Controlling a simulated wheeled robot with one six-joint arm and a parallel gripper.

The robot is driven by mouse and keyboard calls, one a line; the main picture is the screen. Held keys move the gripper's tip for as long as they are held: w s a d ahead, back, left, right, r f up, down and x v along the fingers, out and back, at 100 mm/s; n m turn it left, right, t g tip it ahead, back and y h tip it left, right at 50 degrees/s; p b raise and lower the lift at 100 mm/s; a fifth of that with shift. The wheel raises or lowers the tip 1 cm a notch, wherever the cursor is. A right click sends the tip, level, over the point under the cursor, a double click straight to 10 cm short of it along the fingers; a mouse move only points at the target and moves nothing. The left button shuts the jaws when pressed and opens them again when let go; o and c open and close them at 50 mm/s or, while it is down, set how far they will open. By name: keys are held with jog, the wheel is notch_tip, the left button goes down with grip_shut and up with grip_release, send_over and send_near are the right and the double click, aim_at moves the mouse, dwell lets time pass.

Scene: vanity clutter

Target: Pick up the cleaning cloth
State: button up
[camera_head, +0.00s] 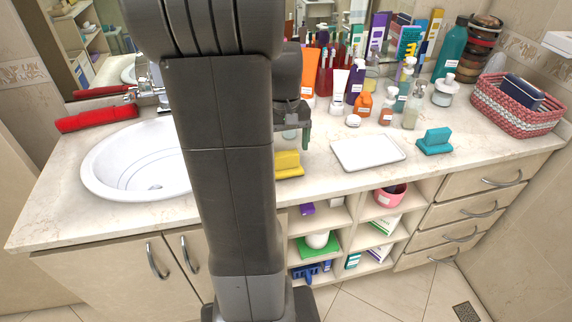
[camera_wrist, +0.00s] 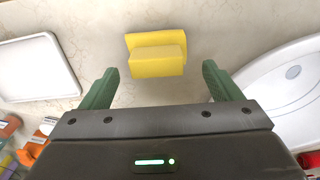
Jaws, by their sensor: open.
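No thing is clearly marked as the cleaning cloth. A yellow block-like piece with a flat back part (camera_head: 288,166) lies on the counter right of the sink, partly hidden by my arm in the head view. It shows whole in the wrist view (camera_wrist: 156,60), ahead of and between the green fingers. My gripper (camera_head: 297,136) is above the counter; in the wrist view its fingers (camera_wrist: 159,68) are spread wide and empty, apart from the yellow piece. A teal piece of similar shape (camera_head: 435,142) stands at the right. A red folded cloth-like bundle (camera_head: 97,118) lies left of the sink.
The white sink (camera_head: 130,175) opens left of my arm. A white tray (camera_head: 368,151) lies right of the yellow piece. Several bottles and tubes, such as an orange tube (camera_head: 308,75), crowd the back. A woven basket (camera_head: 518,118) stands far right. The counter's front strip is clear.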

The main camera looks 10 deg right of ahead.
aim_at(286, 153)
jog(key=shift+w+d+f, duration=0.1)
jog(key=shift+f, duration=1)
jog(key=shift+w+d+f, duration=0.1)
jog(key=shift+f, duration=1)
jog(key=shift+c, duration=0.3)
jog(key=c, duration=1)
notch_tip(286, 153, up, 10)
jog(key=shift+r, duration=0.1)
